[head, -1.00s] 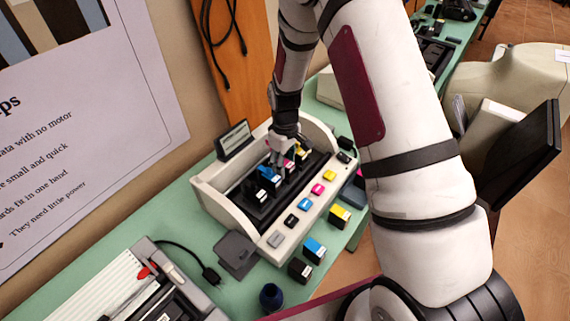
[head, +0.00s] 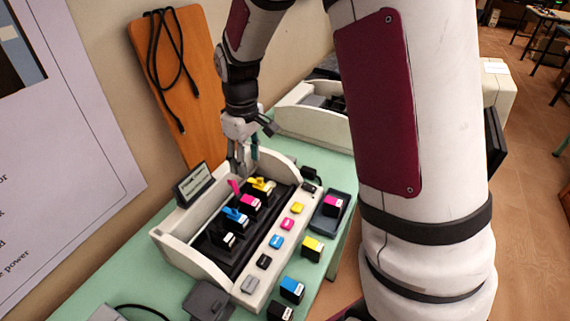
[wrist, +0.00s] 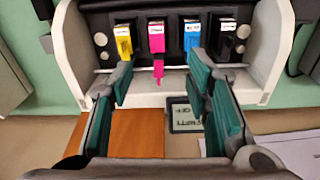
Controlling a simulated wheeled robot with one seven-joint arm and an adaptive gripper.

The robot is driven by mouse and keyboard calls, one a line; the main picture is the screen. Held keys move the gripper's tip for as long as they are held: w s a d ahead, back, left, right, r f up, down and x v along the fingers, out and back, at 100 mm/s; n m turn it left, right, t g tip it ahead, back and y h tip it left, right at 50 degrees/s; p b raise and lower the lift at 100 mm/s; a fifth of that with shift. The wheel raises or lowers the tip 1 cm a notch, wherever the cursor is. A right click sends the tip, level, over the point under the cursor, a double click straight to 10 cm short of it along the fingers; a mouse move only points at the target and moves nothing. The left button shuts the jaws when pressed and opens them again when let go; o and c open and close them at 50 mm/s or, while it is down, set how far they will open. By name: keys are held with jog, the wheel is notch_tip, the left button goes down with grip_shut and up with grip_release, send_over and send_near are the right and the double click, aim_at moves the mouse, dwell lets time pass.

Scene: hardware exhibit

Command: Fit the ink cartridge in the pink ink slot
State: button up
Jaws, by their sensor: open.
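A pink ink cartridge (head: 250,202) stands in the black carriage (head: 215,255) of the printer (head: 180,262), between the yellow cartridge (head: 268,186) and the blue cartridge (head: 234,221). It also shows in the wrist view (wrist: 156,38), roughly level with its neighbours. A pink tab (wrist: 158,72) sticks out beyond its back end. A black cartridge (head: 224,239) is in the slot on the other side of the blue one. My gripper (head: 243,172) is above and behind the row; in the wrist view (wrist: 160,75) its fingers are apart and empty. The slot's inside is hidden.
Loose yellow (head: 312,250), blue (head: 291,290) and black (head: 280,312) cartridges stand on the green table in front of the printer. Another pink cartridge (head: 332,206) is in a dark tray (head: 318,222) at right. A small display (head: 194,184) stands behind the printer.

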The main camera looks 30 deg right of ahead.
jog(key=s+r+m+t, duration=0.2)
jog(key=s+r+m, duration=0.1)
jog(key=s+r, duration=0.95)
jog(key=s+r+m+t, duration=0.2)
jog(key=s+r, duration=0.3)
jog(key=s, duration=0.7)
jog(key=shift+m+t, duration=0.4)
jog(key=shift+m, duration=0.1)
dwell(0.5)
